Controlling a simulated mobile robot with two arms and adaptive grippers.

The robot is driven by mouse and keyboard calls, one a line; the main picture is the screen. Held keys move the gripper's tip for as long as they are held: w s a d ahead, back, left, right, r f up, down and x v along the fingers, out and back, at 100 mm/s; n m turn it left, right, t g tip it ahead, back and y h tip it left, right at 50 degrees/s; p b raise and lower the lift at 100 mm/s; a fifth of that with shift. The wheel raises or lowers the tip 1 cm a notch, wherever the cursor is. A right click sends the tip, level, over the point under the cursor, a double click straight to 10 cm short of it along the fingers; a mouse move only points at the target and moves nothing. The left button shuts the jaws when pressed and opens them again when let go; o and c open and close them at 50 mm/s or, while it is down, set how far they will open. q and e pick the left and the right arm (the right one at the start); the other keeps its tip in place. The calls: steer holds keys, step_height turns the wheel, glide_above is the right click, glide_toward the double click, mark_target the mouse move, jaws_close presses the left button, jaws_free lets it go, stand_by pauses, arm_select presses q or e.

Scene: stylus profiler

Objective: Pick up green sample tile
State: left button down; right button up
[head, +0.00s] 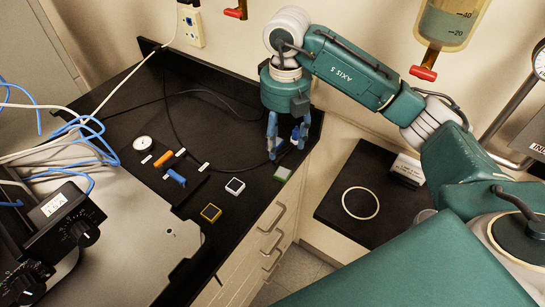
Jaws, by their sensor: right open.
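My left gripper is not in view.
Orange (163,159) and blue (176,177) pieces and a round white dish (142,143) are farther left. A thin black cable (187,146) crosses the bench. Drawer handles (272,219) stick out at the front.

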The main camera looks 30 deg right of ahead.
steer(key=p, duration=0.1)
glide_above(283, 173)
steer(key=f, duration=0.4)
steer(key=shift+w+d+f, duration=0.1)
steer(key=shift+d+f, duration=0.05)
steer(key=shift+d, duration=0.05)
steer(key=shift+w+f, duration=0.15)
steer(key=shift+f, duration=0.15)
steer(key=shift+f+p, duration=0.4)
steer(key=shift+p, duration=0.2)
steer(key=f, duration=0.1)
steer(key=f+p, duration=0.2)
steer(key=shift+s+a+f, duration=0.25)
steer(key=shift+s, duration=0.05)
steer(key=shift+f, duration=0.3)
steer(key=shift+w+f, duration=0.15)
steer(key=shift+f, duration=0.05)
steer(key=c, duration=1)
